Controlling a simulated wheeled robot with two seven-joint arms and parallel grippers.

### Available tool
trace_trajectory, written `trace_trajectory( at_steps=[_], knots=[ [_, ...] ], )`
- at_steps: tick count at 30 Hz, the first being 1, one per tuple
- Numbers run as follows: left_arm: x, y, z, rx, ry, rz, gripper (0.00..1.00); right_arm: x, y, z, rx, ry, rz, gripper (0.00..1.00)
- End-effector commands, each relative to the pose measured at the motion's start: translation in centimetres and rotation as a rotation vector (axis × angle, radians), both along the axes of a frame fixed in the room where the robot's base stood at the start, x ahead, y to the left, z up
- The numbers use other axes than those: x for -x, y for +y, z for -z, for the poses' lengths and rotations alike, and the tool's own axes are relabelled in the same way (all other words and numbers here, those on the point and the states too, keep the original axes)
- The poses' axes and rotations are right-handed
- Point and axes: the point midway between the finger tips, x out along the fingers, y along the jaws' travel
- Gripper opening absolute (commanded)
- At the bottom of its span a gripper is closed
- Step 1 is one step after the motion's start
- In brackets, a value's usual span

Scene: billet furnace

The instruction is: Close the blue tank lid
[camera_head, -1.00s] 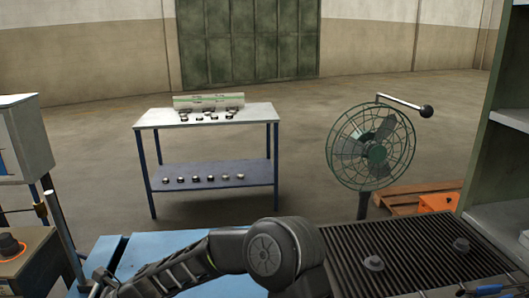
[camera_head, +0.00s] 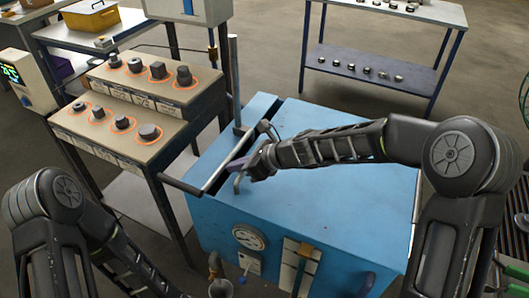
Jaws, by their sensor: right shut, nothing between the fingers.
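The blue tank (camera_head: 215,222) stands in the middle, with its flat blue lid (camera_head: 335,185) covering most of the top. A dark gap runs along the lid's left side, beside a narrow blue strip (camera_head: 258,108). A small curved grey handle (camera_head: 238,180) shows near the lid's left edge. My right gripper (camera_head: 238,165) is shut and empty, at the left edge of the lid just above this handle. I cannot tell whether it touches the handle. My right arm crosses above the lid and hides part of it. My left forearm is at bottom left; its gripper is outside the picture.
A stepped stand with several dark knob-like pieces (camera_head: 140,110) is left of the tank. A metal bar with a black grip (camera_head: 183,185) reaches between stand and tank. A gauge (camera_head: 248,237) is on the tank's front. A table (camera_head: 400,12) stands behind.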

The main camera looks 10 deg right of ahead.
Motion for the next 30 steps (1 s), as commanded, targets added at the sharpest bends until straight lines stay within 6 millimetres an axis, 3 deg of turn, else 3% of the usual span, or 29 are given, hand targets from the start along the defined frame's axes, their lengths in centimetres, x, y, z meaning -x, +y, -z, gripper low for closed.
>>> trace_trajectory(
  at_steps=[1,3,12,18,30],
  knots=[
    [0.0,0.0,0.1,0.0,0.0,0.0,0.41,0.7,-1.4,0.0,0.009,0.007,0.007,0.0],
    [0.0,0.0,0.0,0.0,0.0,0.0,0.41,1.3,-2.5,-1.4,0.005,0.0,0.008,0.0],
    [0.0,0.0,-0.5,0.0,0.0,0.001,0.41,3.7,-5.9,-6.3,-0.013,-0.027,0.005,0.0],
    [0.0,0.0,-0.6,0.0,0.0,0.0,0.41,4.3,-6.5,-7.5,-0.019,-0.033,0.001,0.0],
    [0.0,0.0,-0.6,0.0,0.0,0.0,0.41,4.3,-6.4,-7.7,-0.022,-0.035,0.0,0.0]
  ],
)
